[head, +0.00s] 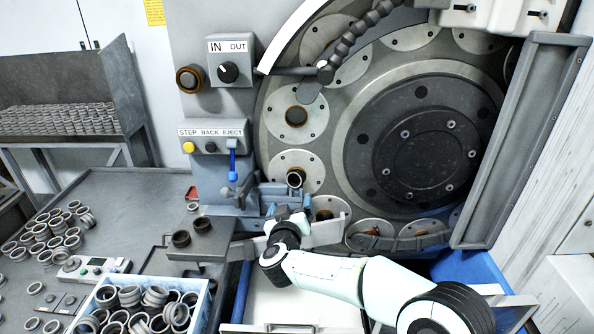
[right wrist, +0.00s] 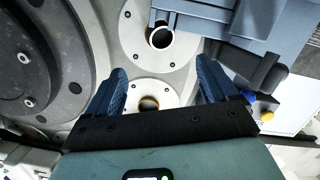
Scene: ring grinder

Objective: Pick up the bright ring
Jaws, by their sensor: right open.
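The bright ring (head: 296,178) has a shiny pale rim and sits in a round plate on the machine's rotating disc in the head view. In the right wrist view, the bright ring (right wrist: 160,37) stands out past the fingertips, near the top centre. My right gripper (head: 289,213) is just below the ring in the head view. In the right wrist view, the right gripper (right wrist: 160,70) is open, its blue fingers spread with nothing held between them. A brass-coloured hole (right wrist: 148,104) shows behind the gap. My left gripper is not in view.
A blue-grey fixture (right wrist: 220,22) stands close beside the ring. Many loose rings (head: 45,235) and a ring-filled box (head: 207,300) occupy the left table. A grey guard (head: 520,140) stands at the right.

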